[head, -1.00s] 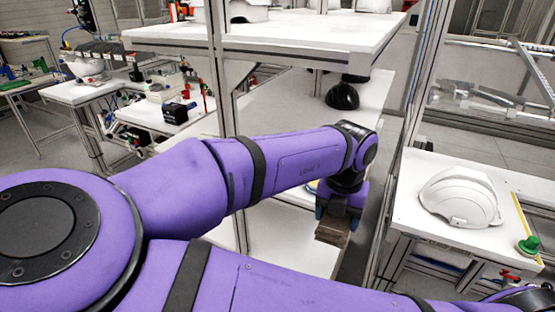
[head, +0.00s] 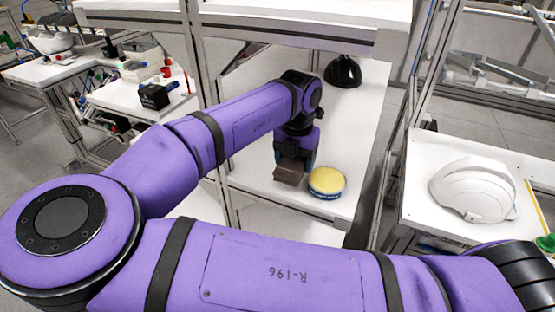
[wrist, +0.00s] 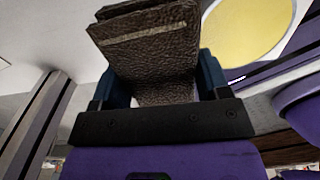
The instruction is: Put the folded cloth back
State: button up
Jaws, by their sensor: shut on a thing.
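The folded cloth (head: 290,172) is dark brown with a leathery texture. My gripper (head: 296,155) is shut on it and holds it over the white lower shelf (head: 262,190). In the wrist view the folded cloth (wrist: 155,45) sits between the two blue fingers of my gripper (wrist: 165,85), with its folded edge showing. Whether the cloth touches the shelf is hard to tell.
A round tin with a yellow top (head: 327,182) stands just right of the cloth. A black dome-shaped shell (head: 342,72) lies farther back. The upper shelf (head: 270,38) and frame posts are close to my arm. A white helmet (head: 473,190) sits on the right table.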

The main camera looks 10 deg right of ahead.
jog(key=w+a, duration=0.2)
jog(key=w, duration=0.1)
jog(key=w+a, duration=0.1)
jog(key=w, duration=0.1)
jog(key=shift+w+a+f, duration=0.1)
jog(key=shift+a+f, duration=0.05)
jog(key=shift+f, duration=1.9)
jog(key=shift+f, duration=0.1)
jog(key=o, duration=1)
jog(key=shift+r, duration=3.85)
